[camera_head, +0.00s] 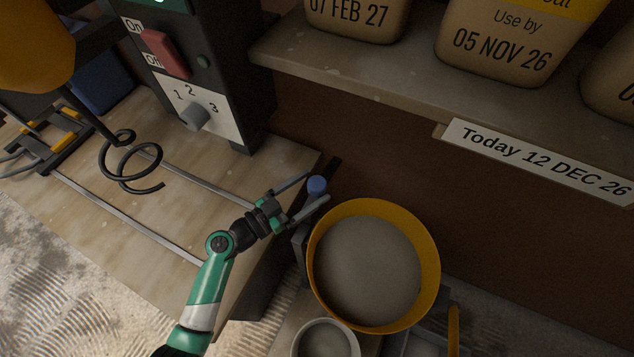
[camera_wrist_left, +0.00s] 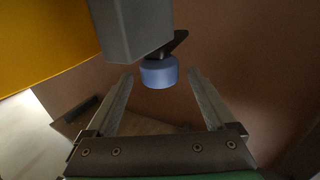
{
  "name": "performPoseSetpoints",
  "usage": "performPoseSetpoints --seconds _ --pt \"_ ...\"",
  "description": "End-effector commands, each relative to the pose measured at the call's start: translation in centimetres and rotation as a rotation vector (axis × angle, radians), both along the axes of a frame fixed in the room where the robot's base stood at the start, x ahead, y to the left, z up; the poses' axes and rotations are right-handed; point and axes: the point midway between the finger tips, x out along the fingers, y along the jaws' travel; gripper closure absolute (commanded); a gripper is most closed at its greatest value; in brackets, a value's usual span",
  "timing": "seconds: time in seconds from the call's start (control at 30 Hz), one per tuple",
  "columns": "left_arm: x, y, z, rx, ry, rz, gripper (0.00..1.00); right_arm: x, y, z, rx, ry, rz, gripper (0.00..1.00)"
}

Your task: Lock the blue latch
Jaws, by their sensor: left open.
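The blue latch (camera_head: 317,186) is a short round knob on a dark bar, beside the yellow bucket's upper left rim. In the left wrist view the blue latch (camera_wrist_left: 158,72) sits below a grey block, with a dark arm behind it. My left gripper (camera_head: 312,188) is open, its two fingers pointing at the latch. In the left wrist view the fingertips (camera_wrist_left: 160,82) stand on either side of the knob, with a visible gap to each. I cannot tell how far the knob lies between them in depth. My right gripper is not in view.
The yellow bucket (camera_head: 432,262) of grey plaster stands right of the gripper. A wooden bench (camera_head: 110,215) is at left, with a control box (camera_head: 225,110) behind. A shelf (camera_head: 380,75) with dated bags (camera_head: 495,40) is above. A smaller bowl (camera_head: 325,326) is below.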

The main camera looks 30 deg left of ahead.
Motion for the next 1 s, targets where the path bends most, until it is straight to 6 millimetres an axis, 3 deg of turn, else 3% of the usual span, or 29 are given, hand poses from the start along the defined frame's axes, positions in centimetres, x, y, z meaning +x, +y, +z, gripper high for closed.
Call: performPoseSetpoints --seconds 0.17,0.47,0.9,0.97,1.0 --pt "2.0 -1.0 0.0 0.0 -0.001 0.0 0.11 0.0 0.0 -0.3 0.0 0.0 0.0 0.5" --pt "2.3 -1.2 0.0 0.0 0.0 0.001 0.11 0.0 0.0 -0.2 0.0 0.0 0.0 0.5" --pt "2.3 -1.1 0.0 0.0 0.0 0.001 0.91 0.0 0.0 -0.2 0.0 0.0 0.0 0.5" --pt "2.3 -1.1 0.0 0.0 0.0 0.001 1.0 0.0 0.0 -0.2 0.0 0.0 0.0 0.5" --pt "2.3 -1.1 0.0 0.0 0.0 0.001 1.0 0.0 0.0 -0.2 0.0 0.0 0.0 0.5"
